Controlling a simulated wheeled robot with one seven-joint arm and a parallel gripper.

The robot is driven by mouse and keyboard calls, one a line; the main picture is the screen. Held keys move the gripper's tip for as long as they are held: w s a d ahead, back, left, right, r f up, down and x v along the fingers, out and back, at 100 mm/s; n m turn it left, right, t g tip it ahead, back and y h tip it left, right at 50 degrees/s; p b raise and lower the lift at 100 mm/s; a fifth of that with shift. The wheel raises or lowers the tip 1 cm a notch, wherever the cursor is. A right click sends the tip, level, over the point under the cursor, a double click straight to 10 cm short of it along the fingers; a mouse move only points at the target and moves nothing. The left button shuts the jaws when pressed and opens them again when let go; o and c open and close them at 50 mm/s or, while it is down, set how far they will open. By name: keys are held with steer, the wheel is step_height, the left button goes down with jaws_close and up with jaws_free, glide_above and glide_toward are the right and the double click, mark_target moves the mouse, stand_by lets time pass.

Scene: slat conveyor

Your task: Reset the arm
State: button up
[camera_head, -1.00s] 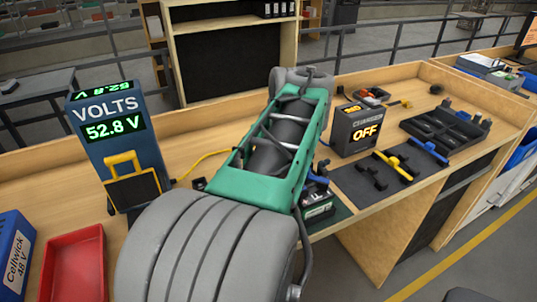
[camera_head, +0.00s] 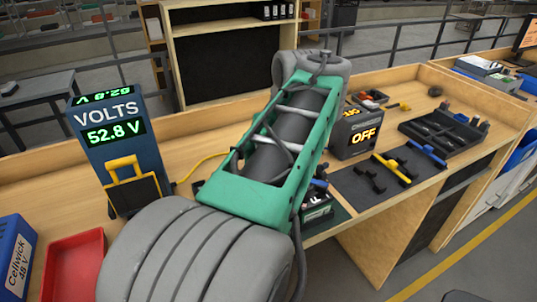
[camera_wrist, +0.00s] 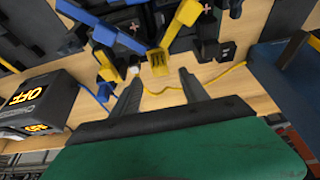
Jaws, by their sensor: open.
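My gripper (camera_wrist: 158,88) shows in the wrist view with its two dark fingers apart and nothing visible between them. Past the fingertips are a yellow clip (camera_wrist: 158,62) and black parts with yellow and blue levers; I cannot tell whether the fingers touch any of them. In the head view my green and grey arm reaches up across the bench (camera_head: 400,203), and the gripper itself is hidden behind it.
A voltmeter (camera_head: 118,150) reading 52.8 V stands left of my arm. A charger (camera_head: 352,134) showing OFF, a dark mat (camera_head: 352,185) with tools and a black tray (camera_head: 435,147) lie right. A red bin (camera_head: 72,265) and blue Cellwick box (camera_head: 14,258) are front left.

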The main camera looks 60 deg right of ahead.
steer(key=shift+v, duration=1.2)
